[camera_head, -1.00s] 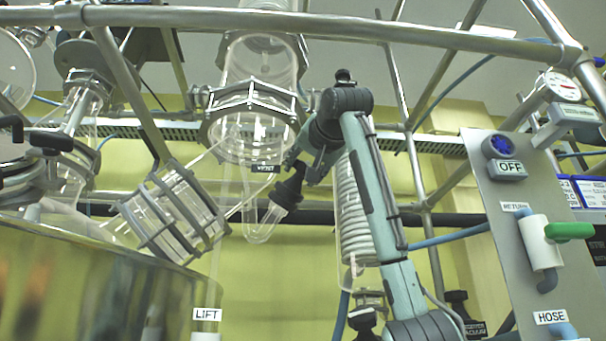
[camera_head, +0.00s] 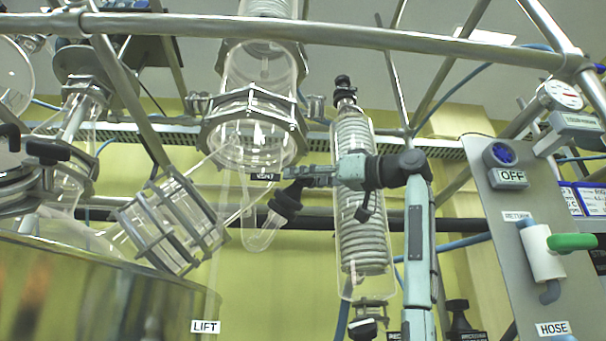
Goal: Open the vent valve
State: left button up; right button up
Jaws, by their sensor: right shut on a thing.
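The vent valve's black ribbed knob (camera_head: 285,206) sits at an angle on the side of a hanging clear glass tube (camera_head: 262,238), near the picture's middle. How far the knob is turned cannot be told. My left gripper is not in view.
A coiled glass condenser (camera_head: 362,240) stands behind my right wrist. A metal rail (camera_head: 330,33) crosses above. A grey panel (camera_head: 510,235) with a green handle (camera_head: 572,242) is at right. A large metal vessel (camera_head: 90,290) fills the lower left.

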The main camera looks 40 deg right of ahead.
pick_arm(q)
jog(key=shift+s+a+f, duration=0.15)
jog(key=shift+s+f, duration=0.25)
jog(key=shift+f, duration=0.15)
pick_arm(e)
jog(key=shift+n+g+y, duration=0.5)
jog(key=shift+n+y, duration=0.8)
jog(key=shift+n, duration=0.2)
jog(key=o, duration=1.2)
jog(key=shift+c, duration=0.2)
